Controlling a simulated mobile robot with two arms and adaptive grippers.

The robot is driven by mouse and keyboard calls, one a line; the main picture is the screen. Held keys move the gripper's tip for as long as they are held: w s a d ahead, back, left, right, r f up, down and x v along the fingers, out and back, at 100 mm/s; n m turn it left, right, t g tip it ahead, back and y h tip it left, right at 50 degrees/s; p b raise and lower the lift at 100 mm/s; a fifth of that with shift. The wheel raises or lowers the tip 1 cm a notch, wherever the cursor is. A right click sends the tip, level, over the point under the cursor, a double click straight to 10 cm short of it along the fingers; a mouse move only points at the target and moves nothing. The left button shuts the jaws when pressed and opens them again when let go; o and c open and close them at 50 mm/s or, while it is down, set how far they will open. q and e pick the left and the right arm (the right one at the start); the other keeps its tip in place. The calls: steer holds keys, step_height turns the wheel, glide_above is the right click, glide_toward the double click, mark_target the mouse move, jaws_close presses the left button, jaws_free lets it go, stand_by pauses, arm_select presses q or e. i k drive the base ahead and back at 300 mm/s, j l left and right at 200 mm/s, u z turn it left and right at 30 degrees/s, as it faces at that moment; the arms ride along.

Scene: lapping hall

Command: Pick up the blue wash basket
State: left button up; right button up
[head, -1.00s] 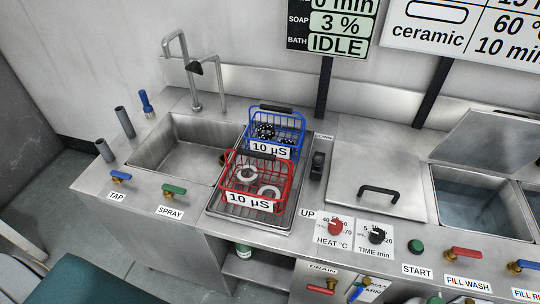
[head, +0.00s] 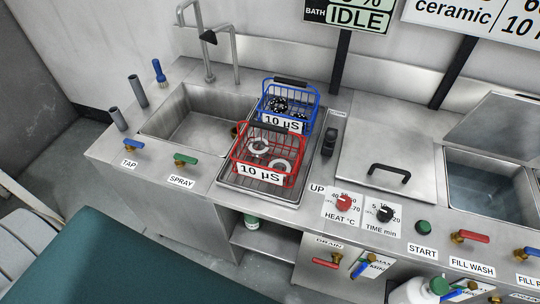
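The blue wash basket (head: 263,103) is a wire basket with a black handle grip on top. It stands at the back of a metal tray (head: 226,177) to the right of the sink, and holds dark parts. A white "10 µS" label hangs on its front. A red wire basket (head: 236,155) with ring-shaped light parts and its own "10 µS" label stands in front of it, and its handle comes close to the blue basket's lower front. Neither of my grippers is in view.
An empty sink (head: 196,125) with a bent tap pipe (head: 198,40) lies to the left. A lidded bath (head: 388,150) with a black handle and an open water-filled bath (head: 485,190) lie to the right. Valves and knobs line the front edge. A teal surface (head: 100,265) is at lower left.

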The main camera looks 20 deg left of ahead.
mark_target(295, 126)
steer(key=k+j+z, duration=0.1)
steer(key=j+z, duration=0.35)
steer(key=k+j+z, duration=0.2)
steer(key=j+z, duration=0.25)
